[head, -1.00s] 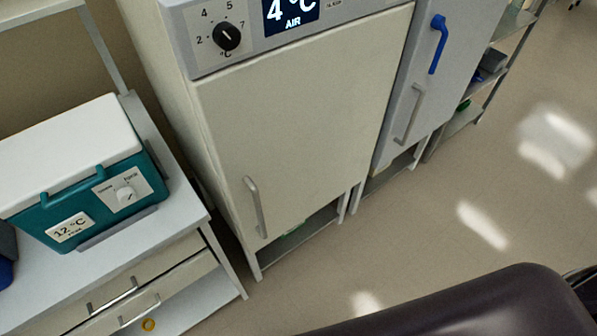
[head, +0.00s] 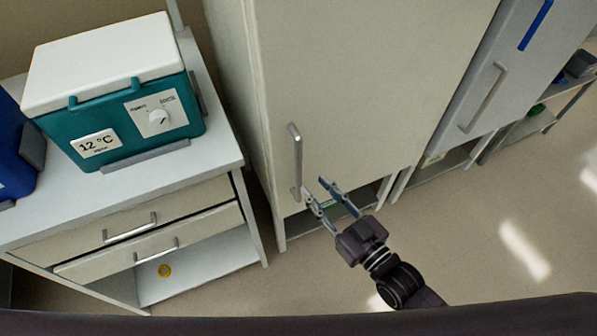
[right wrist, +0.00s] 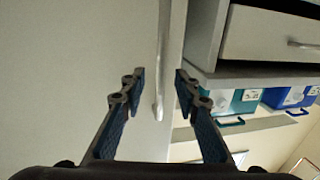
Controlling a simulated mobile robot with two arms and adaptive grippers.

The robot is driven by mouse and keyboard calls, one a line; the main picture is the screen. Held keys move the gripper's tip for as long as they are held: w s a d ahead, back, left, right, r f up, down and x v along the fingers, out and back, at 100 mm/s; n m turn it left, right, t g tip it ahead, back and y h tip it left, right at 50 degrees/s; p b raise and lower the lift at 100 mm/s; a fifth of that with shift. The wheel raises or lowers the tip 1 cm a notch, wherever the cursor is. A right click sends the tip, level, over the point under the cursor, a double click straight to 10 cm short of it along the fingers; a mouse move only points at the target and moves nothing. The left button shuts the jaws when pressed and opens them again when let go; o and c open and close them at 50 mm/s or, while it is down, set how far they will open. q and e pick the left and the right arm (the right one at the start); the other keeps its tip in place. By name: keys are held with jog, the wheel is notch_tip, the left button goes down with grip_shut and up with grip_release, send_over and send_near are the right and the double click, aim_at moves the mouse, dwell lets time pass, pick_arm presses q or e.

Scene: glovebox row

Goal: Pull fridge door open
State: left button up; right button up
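The fridge door (head: 345,90) is a cream panel, closed, with a vertical grey bar handle (head: 295,160) near its lower left edge. My right gripper (head: 321,191) is open, its fingertips just right of the handle's lower end in the head view. In the right wrist view the handle (right wrist: 161,100) lies between the two open fingers (right wrist: 158,77), with gaps on both sides. I cannot tell whether the handle is within the fingers' depth. My left gripper is not in view.
A teal cooler box (head: 125,115) with a white lid stands on the white drawer cabinet (head: 50,215) at left. A grey door (head: 475,70) with its own handle is to the right. Floor (head: 500,200) is clear at right.

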aim_at(300, 170)
jog(key=x, duration=0.7)
jog(key=shift+w+a+r+p, duration=0.25)
jog(key=shift+a+r+p, duration=0.05)
jog(key=shift+a+p, duration=0.1)
grip_shut()
